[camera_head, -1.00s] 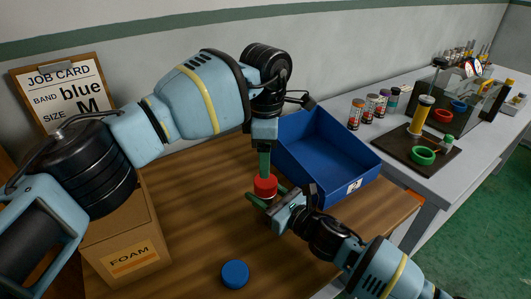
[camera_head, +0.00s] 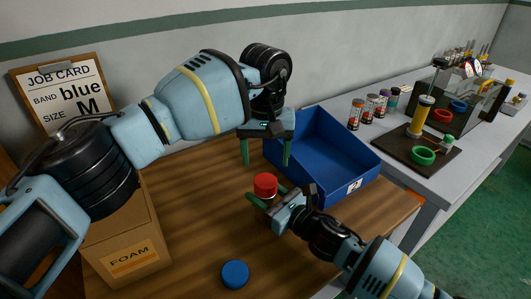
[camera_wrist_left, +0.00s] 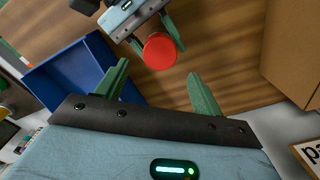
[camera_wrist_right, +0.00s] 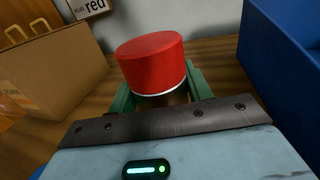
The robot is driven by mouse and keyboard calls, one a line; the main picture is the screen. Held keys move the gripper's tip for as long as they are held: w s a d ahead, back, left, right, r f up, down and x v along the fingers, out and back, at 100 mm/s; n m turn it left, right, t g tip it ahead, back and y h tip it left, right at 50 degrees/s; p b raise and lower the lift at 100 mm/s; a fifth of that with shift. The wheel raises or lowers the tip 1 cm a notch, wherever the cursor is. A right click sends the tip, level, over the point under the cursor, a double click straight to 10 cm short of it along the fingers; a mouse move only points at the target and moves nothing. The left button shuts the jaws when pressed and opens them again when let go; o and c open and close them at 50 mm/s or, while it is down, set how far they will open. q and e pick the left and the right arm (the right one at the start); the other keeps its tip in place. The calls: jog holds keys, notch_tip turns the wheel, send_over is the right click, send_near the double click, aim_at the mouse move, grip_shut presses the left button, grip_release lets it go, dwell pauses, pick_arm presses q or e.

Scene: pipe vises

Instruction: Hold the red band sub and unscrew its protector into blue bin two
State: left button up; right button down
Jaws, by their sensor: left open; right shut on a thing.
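The red protector (camera_head: 265,185) sits upright on top of the sub in my right gripper (camera_head: 267,200). In the right wrist view the red protector (camera_wrist_right: 151,62) is large, with a pale ring and a dark body (camera_wrist_right: 163,98) below it between the green fingers. My right gripper is shut on that sub. My left gripper (camera_head: 265,153) is open and empty above the protector, fingers pointing down, apart from it. The left wrist view shows the red protector (camera_wrist_left: 160,51) beyond the open fingers.
A blue cap (camera_head: 235,274) lies on the wooden table's (camera_head: 190,215) front part. A foam box (camera_head: 130,245) stands at the left, by a job card (camera_head: 65,92) reading blue, M. A grey bench (camera_head: 400,160) with several coloured cylinders and a fixture is at the right.

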aim_at(266, 180)
pick_arm(q)
jog(key=shift+m, duration=1)
pick_arm(e)
jog(key=shift+f, duration=0.1)
pick_arm(q)
jog(key=shift+f, duration=4.05)
jog(key=shift+c, duration=0.2)
